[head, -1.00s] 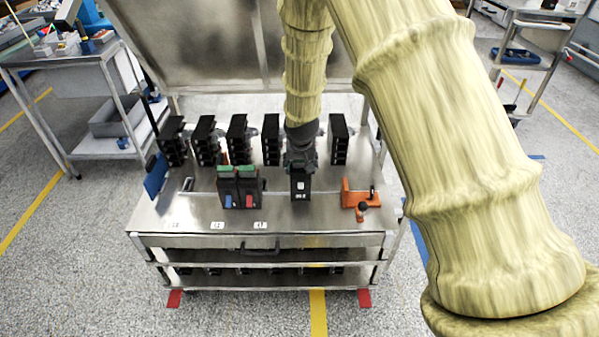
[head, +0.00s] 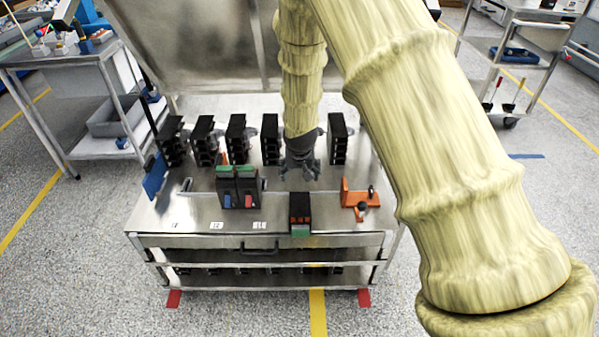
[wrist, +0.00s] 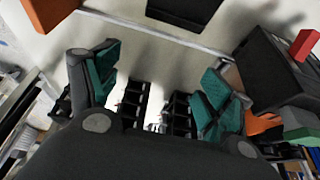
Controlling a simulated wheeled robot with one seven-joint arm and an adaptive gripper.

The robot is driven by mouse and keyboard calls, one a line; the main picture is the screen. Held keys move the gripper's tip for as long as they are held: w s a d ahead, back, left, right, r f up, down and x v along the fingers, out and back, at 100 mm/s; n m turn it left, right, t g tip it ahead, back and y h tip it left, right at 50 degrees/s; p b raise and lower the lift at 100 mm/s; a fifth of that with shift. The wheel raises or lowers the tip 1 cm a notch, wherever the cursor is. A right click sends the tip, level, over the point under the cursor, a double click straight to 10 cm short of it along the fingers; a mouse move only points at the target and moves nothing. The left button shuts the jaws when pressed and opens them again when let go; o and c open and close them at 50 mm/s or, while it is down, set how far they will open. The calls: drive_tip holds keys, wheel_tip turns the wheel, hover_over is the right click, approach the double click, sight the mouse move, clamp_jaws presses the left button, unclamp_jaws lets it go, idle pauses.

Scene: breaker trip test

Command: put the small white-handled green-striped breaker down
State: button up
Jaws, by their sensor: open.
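The small breaker (head: 300,212), a black block with orange-red parts and a green stripe on its near end, rests on the steel bench top (head: 180,215) at the front edge. It looks tipped over towards the front; its white handle does not show. In the wrist view a dark block (wrist: 185,10) at the top edge seems to be this breaker, mostly cut off. My gripper (head: 301,174) is behind and apart from it, over the bench. Its green-padded fingers (wrist: 157,88) are spread with nothing between them.
Two larger green-striped breakers (head: 240,187), with blue and red handles, stand to the left. An orange fixture (head: 360,197) is to the right. A row of black racks (head: 237,140) stands behind. Bare bench top shows at front left.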

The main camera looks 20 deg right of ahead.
drive_tip(key=v, duration=1.2)
drive_tip(key=shift+s+f, duration=0.1)
